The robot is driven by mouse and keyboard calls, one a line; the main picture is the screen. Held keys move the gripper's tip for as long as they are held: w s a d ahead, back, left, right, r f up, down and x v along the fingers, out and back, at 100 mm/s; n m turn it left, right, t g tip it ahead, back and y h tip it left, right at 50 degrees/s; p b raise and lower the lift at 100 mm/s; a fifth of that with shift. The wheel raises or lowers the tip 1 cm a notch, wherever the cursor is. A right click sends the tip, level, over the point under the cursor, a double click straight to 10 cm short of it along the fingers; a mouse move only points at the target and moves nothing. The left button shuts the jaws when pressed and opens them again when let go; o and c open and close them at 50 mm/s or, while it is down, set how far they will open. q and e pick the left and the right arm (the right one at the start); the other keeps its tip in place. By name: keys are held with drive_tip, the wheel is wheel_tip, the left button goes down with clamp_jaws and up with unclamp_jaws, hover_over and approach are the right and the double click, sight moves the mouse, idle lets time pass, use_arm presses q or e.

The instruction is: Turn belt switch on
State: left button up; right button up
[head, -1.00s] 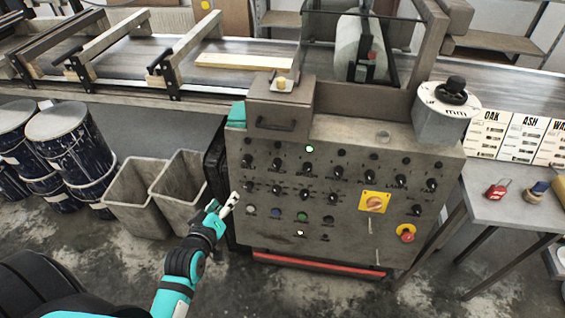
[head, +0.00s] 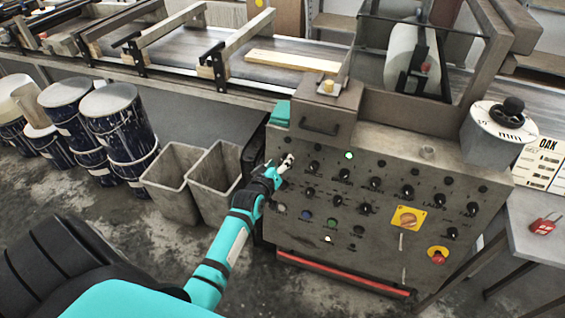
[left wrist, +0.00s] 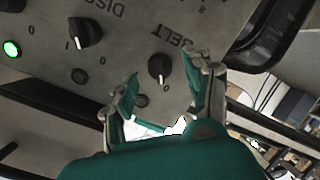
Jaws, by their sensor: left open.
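The belt switch (left wrist: 159,67) is a black rotary knob with a white pointer mark, under the printed word BELT in the left wrist view. That view shows the panel upside down. My left gripper (left wrist: 164,70) is open, with one finger on each side of the knob; I cannot tell whether they touch it. In the head view my left gripper (head: 287,161) is at the upper left of the grey control panel (head: 330,268) and hides the belt knob. My right gripper is not in view.
A lit green lamp (head: 349,155), several other knobs, a yellow-backed rotary switch (head: 407,218) and a red stop button (head: 438,257) share the panel. Grey bins (head: 168,180) stand left of it. The conveyor (head: 180,75) runs behind. A side table (head: 535,220) is at right.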

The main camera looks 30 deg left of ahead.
use_arm(q)
drive_tip(key=shift+x, duration=0.9)
clamp_jaws()
